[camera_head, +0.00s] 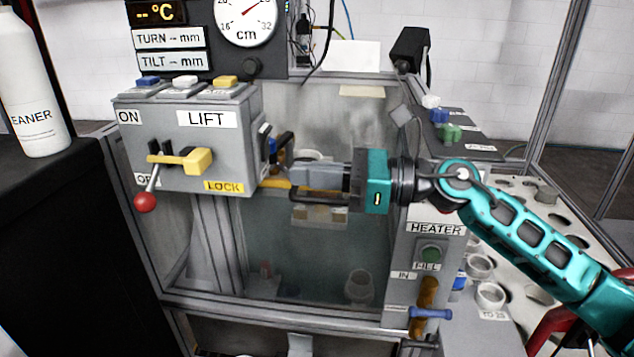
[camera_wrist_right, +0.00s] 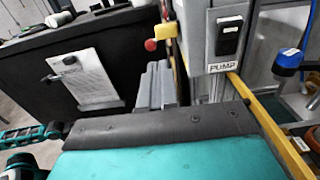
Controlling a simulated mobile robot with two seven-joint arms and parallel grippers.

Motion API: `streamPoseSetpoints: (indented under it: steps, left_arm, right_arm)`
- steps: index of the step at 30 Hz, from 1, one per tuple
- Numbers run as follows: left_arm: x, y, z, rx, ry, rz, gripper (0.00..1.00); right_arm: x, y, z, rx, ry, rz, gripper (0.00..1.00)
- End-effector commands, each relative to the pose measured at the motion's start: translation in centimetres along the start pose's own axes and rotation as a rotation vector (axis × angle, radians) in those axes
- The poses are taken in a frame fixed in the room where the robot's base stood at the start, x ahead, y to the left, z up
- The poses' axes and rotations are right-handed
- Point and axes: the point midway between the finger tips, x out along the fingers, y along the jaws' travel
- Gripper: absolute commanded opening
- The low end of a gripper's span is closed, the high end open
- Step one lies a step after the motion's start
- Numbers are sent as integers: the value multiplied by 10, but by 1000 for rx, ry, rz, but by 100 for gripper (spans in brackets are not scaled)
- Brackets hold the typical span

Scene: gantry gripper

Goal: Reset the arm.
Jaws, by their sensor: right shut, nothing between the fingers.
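My right arm comes in from the right in the head view, teal and dark grey. Its right gripper (camera_head: 292,184) points left, close to the right side of the grey LIFT box (camera_head: 222,150), in front of the glass-fronted tank. Its fingers are shut with nothing between them. I cannot tell whether they touch anything. In the right wrist view the grey fingers (camera_wrist_right: 156,88) show beyond the teal gripper body, left of a panel with a black PUMP switch (camera_wrist_right: 229,38). My left gripper is not in view.
The LIFT box has a yellow lock piece (camera_head: 195,160) and a red-knobbed lever (camera_head: 145,202). A HEATER panel (camera_head: 430,245) stands below my right wrist. A rack with holes and white cups (camera_head: 490,297) is at right. A cleaner bottle (camera_head: 30,90) stands on the black counter.

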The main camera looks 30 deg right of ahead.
Motion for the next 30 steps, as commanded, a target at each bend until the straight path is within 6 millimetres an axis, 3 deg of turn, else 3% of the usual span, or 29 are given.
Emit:
streamPoseSetpoints:
  steps: [9, 11, 14, 17, 20, 22, 24, 27, 30]
  left_arm:
    - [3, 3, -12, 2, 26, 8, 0]
    - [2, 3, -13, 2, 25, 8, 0]
    - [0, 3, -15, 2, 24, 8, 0]
    - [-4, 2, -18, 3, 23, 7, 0]
    - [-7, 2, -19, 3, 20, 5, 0]
    - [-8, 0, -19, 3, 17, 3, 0]
    - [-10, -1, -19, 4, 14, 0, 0]
    - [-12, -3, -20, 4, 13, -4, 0]
    - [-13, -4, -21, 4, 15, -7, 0]
  right_arm:
    - [-7, 1, -2, 34, -12, -1, 0]
    - [-5, 2, -6, 128, -50, -9, 0]
    - [-2, 0, -24, 449, -171, -47, 0]
    - [-6, -5, -60, 929, -341, -127, 0]
    - [-18, -8, -120, 1467, -530, -258, 0]
    - [-29, 0, -171, 1826, -661, -369, 0]
    - [-40, 17, -220, 2132, -782, -485, 0]
    - [-53, 52, -278, 2481, -936, -643, 0]
    - [-62, 88, -320, 2728, -1061, -782, 0]
